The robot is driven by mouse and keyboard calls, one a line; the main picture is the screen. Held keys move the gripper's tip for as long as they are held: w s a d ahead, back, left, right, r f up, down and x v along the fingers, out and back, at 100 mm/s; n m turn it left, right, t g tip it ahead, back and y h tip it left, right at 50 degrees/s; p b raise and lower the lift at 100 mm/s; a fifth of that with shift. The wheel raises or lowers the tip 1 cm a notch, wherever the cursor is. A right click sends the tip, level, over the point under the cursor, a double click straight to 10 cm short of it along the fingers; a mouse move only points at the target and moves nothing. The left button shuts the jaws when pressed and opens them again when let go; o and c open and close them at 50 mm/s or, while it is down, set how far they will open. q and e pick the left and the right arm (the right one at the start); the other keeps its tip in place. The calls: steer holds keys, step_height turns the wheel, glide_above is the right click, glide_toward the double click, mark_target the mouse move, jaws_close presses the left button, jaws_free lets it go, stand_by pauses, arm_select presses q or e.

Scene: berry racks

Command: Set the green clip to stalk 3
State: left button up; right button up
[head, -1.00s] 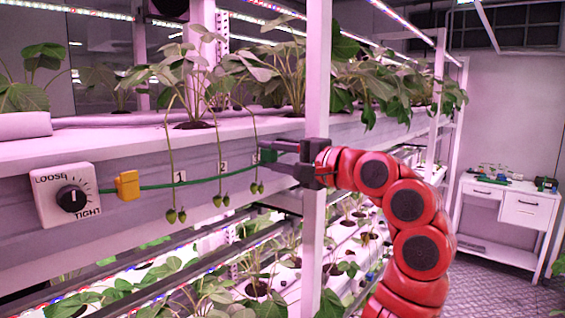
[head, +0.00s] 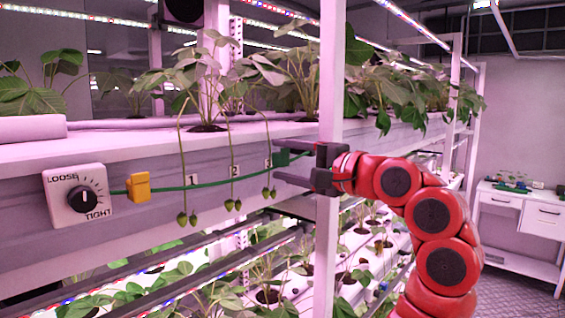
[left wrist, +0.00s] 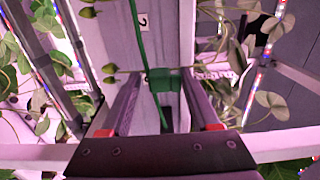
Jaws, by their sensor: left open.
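The green clip (head: 282,158) sits on the grey gutter face, just right of the label 3 and the third stalk (head: 266,130) with its small green berries. The green line (head: 215,181) runs from it to a yellow clip (head: 138,186). My left gripper (head: 279,165) is open, with one finger above and one below the clip's height. In the left wrist view the clip (left wrist: 164,80) shows between and beyond the open fingers (left wrist: 157,95); I cannot tell whether they touch it. My right gripper is not in view.
A LOOSE/TIGHT dial (head: 82,197) is at the left. Stalks 1 (head: 182,170) and 2 (head: 231,160) hang in front of the gutter. A white rack post (head: 330,100) stands close to my gripper. A white cabinet (head: 520,215) is at the far right.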

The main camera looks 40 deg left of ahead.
arm_select(q)
steer(key=s+d+b, duration=0.1)
steer(key=d+b, duration=0.3)
steer(key=d, duration=1.2)
steer(key=shift+d, duration=0.3)
steer(key=shift+f, duration=0.1)
